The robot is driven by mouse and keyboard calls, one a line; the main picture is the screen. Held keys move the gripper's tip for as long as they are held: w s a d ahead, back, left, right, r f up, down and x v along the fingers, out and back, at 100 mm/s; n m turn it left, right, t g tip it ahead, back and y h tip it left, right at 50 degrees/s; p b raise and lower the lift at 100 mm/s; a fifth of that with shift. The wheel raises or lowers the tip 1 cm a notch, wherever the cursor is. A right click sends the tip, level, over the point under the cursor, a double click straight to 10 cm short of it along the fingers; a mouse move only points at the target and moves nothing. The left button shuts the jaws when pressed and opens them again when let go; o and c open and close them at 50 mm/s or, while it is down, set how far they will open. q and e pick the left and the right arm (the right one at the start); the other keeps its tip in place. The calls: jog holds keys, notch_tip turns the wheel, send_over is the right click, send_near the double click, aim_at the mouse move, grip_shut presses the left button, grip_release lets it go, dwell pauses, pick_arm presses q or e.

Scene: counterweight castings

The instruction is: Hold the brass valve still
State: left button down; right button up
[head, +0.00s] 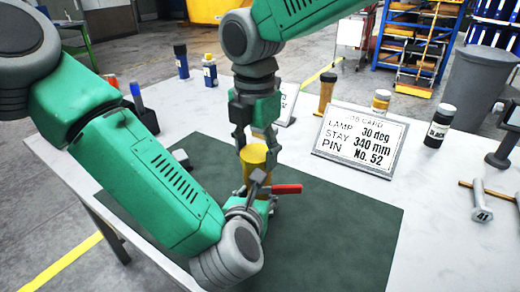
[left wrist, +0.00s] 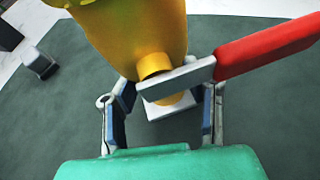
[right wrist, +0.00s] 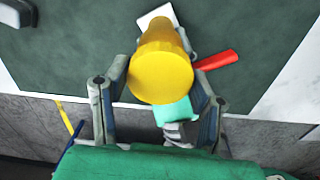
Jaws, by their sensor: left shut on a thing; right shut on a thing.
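The brass valve (head: 256,157) stands at the middle of the green mat (head: 340,235), with a yellow body and a red lever (head: 287,189) pointing right. My right gripper (head: 257,143) reaches down from above and is shut on the upper part of the yellow body; the right wrist view also shows the valve (right wrist: 160,75) between its fingers. My left gripper (head: 252,200) is low at the valve's near side, shut on it. In the left wrist view, the valve (left wrist: 140,35) has a grey lever plate and a pale square end near the fingers, which partly hide the grip.
A job card (head: 360,143) reads LAMP 30 deg, STAY 340 mm, PIN No. 52. Bottles and jars, including a black-labelled jar (head: 439,126), stand along the back. The mat right of the valve is clear.

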jog(key=a+m, duration=0.1)
jog(key=m, duration=0.3)
jog(key=s+a+m, duration=0.1)
jog(key=m, duration=0.1)
jog(key=shift+a+f+m, duration=0.2)
jog(key=shift+a+m, duration=0.15)
jog(key=shift+m, duration=0.05)
jog(key=o, duration=1)
jog(key=shift+w, duration=0.2)
jog(key=shift+w+d+r, duration=0.1)
jog(key=shift+r, duration=2.25)
jog(key=shift+c, duration=0.3)
